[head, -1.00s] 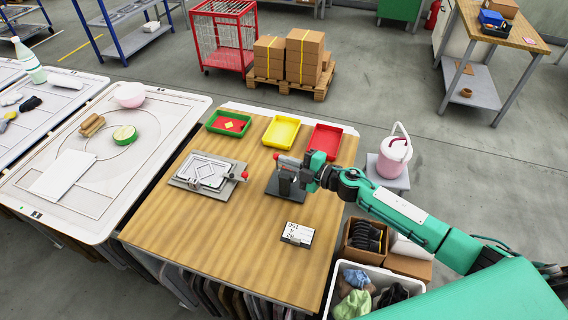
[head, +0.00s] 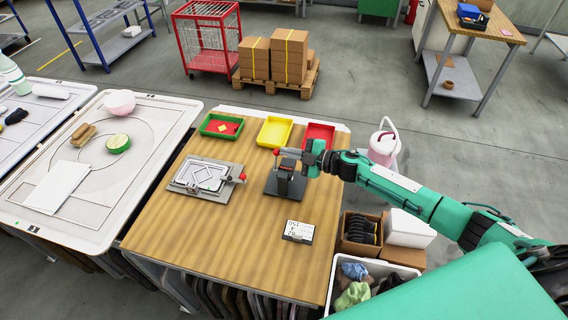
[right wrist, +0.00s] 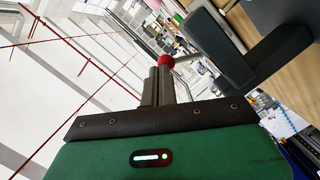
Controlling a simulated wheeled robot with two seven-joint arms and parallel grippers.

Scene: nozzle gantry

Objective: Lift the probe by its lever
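The probe's dark stand (head: 285,182) stands on the wooden table, right of centre. My right gripper (head: 298,155) reaches it from the right, at the height of its top. In the right wrist view a red ball knob (right wrist: 166,62) on a thin light rod sits at the tips of the right gripper's dark fingers (right wrist: 158,85). The fingers lie close together; whether they clasp the knob or only touch it is not clear. Dark blocky parts of the stand (right wrist: 218,48) are beside the rod. The gripper hides part of the lever in the head view. My left gripper is out of view.
A metal plate fixture (head: 203,178) with a red knob lies left of the stand. Green (head: 221,134), yellow (head: 274,142) and red (head: 319,145) trays line the back. A small labelled box (head: 298,231) lies in front. The front left tabletop is clear.

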